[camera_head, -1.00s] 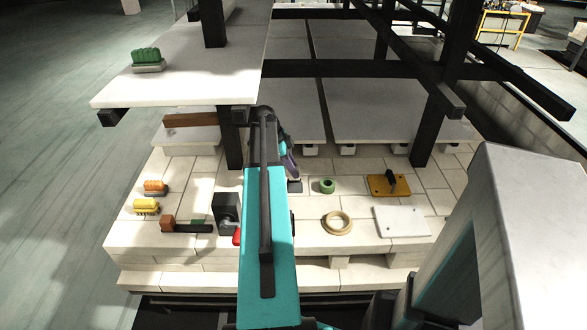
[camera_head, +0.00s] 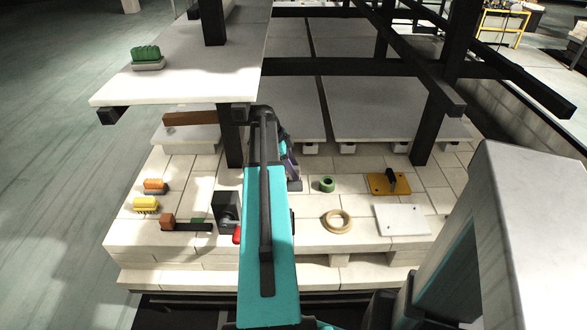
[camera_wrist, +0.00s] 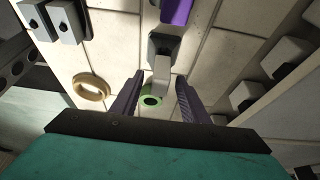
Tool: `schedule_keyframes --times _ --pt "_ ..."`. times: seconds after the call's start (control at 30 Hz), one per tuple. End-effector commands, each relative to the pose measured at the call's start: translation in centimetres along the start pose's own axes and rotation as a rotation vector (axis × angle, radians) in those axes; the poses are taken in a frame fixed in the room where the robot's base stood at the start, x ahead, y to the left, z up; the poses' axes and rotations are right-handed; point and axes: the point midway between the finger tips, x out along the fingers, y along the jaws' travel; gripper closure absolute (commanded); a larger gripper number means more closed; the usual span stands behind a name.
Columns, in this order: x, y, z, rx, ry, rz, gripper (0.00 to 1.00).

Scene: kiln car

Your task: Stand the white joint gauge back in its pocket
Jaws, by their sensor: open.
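In the wrist view a pale grey-white upright piece (camera_wrist: 162,72), which looks like the joint gauge, rises from a dark-topped block (camera_wrist: 161,46). I cannot tell whether it sits in a pocket or leans. My gripper (camera_wrist: 160,82) is open, with one dark finger on each side of the pale piece and gaps between. In the head view my gripper (camera_head: 292,176) is low over the brick deck, and my arm hides the gauge and block. A green ring (camera_wrist: 152,101) lies below the pale piece in the wrist view; it also shows in the head view (camera_head: 327,184).
A tan ring (camera_head: 337,222), a white plate (camera_head: 402,220) and a yellow plate with a black knob (camera_head: 390,184) lie to the right. A black post (camera_head: 230,138) and a raised white shelf (camera_head: 190,80) stand close at left. A purple thing (camera_wrist: 176,10) is at the wrist view's top.

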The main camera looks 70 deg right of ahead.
Motion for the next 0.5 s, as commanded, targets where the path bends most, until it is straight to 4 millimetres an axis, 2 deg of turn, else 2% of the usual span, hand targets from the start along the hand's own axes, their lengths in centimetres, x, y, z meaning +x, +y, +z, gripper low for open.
schedule_keyframes --times 0.5 --pt "-0.45 -0.01 -0.02 0.0 0.0 0.0 0.59"
